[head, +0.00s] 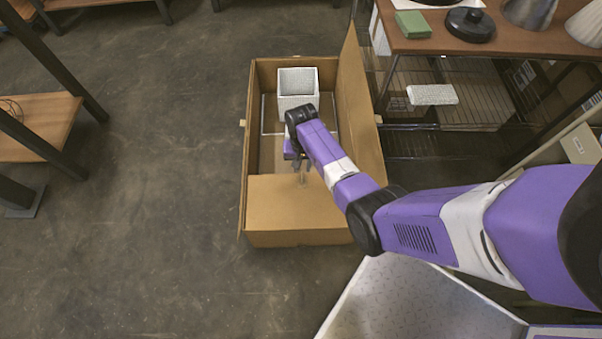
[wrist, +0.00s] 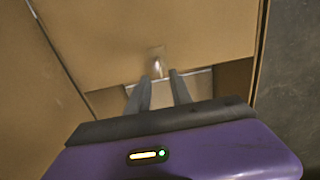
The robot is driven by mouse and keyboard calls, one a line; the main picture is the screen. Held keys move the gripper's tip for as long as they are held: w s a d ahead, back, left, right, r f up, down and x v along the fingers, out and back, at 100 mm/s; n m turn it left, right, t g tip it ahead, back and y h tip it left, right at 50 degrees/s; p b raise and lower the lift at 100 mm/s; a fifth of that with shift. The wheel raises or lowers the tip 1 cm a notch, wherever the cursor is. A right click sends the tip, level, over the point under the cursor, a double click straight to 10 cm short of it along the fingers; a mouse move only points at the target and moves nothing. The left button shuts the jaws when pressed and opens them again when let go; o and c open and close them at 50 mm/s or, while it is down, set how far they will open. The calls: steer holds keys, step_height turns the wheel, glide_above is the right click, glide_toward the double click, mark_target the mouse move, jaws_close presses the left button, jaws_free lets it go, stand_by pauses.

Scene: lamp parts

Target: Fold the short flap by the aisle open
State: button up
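A long brown cardboard box (head: 247,150) lies open on the floor. A short flap (head: 295,203) lies folded inward over its near end. In the wrist view this flap (wrist: 190,35) fills the upper middle, and a small clear tab (wrist: 155,62) sits near its free edge. My gripper (head: 302,170) is over the box by that edge. In the wrist view my gripper (wrist: 158,76) has its two fingers apart with nothing clearly held between them. The fingertips are just short of the tab; I cannot tell whether they touch it.
A white foam block (head: 298,85) with a hollow sits in the box's far end. A long flap (head: 358,100) stands up along the right side, close to my arm. A shelf (head: 500,35) with lamp parts is at the right. The floor (head: 140,220) to the left is clear.

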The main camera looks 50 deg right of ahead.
step_height(320, 180, down, 6)
steer(key=shift+r+b, duration=0.2)
steer(key=shift+b, duration=0.8)
jaws_close()
stand_by(0.6)
